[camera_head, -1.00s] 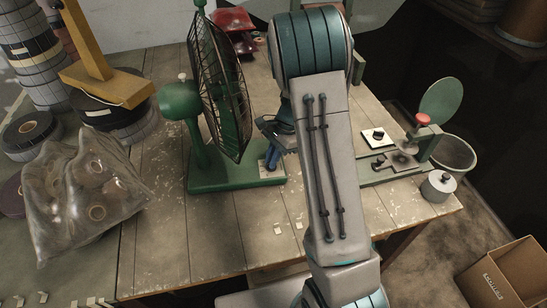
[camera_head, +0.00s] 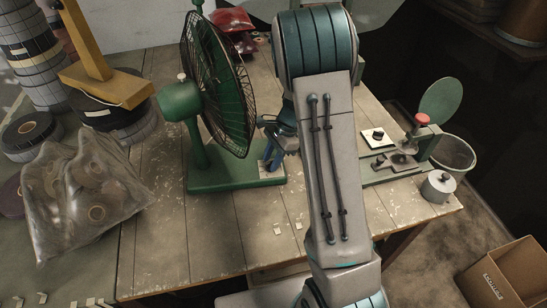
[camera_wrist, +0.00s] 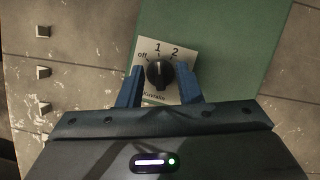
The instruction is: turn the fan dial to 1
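The green fan (camera_head: 218,88) stands on the wooden table with its green base (camera_head: 225,182) flat on the boards. In the wrist view the black dial (camera_wrist: 160,74) sits on a pale plate (camera_wrist: 150,50) marked off, 1 and 2, on the green base (camera_wrist: 235,45). The white mark on the dial points up, close to the 1. My gripper (camera_wrist: 161,82) has its two blue fingers on either side of the dial, with a gap showing at each side. It is open around the dial. In the head view my gripper (camera_head: 272,155) is at the base's right end, partly hidden.
A clear bag of rolls (camera_head: 85,195) and dark tape rolls (camera_head: 28,130) lie to the left. A green device with a red knob (camera_head: 422,120) and a metal weight (camera_head: 438,187) are to the right. The table front is mostly clear.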

